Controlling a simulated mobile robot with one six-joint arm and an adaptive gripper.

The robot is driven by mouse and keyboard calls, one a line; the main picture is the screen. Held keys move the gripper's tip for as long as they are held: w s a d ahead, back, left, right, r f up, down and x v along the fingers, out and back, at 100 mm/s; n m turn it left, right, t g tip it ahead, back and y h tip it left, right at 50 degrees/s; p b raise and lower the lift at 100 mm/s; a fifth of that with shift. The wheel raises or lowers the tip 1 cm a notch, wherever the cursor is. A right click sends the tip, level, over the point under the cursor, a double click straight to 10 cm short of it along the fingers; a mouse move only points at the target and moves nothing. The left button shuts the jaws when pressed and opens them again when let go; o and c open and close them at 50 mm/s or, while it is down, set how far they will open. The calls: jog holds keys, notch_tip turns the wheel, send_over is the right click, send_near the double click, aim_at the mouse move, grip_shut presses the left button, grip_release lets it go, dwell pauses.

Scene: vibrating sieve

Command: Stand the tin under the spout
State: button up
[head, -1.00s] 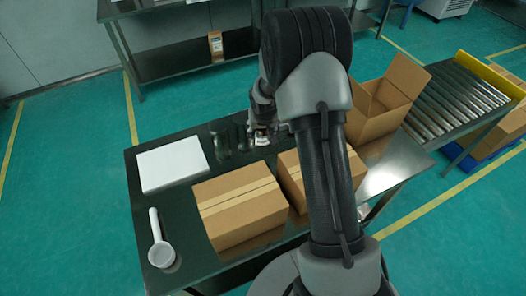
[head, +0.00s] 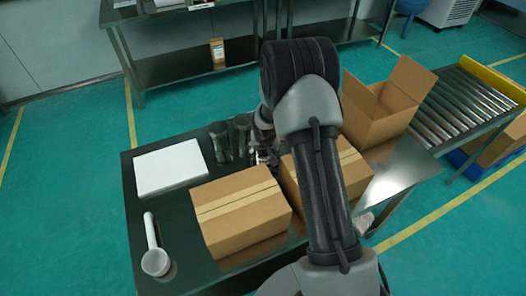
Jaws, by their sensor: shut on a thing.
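My gripper (head: 264,157) is low over the dark table, just behind the two closed cartons and partly hidden by my own arm. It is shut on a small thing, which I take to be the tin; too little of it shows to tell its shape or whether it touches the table. I cannot make out a spout or the sieve clearly. Two dark, upright, cylinder-like shapes (head: 220,142) stand just left of my gripper.
The dark table (head: 190,215) carries a white flat panel (head: 168,167), a white scoop-like tool (head: 154,248), a closed carton (head: 240,212) and another closed carton (head: 352,165) behind my arm. An open carton (head: 385,105) and a roller conveyor (head: 465,105) are at the right.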

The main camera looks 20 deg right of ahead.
jog(key=shift+f, duration=0.2)
jog(key=o, duration=1.1)
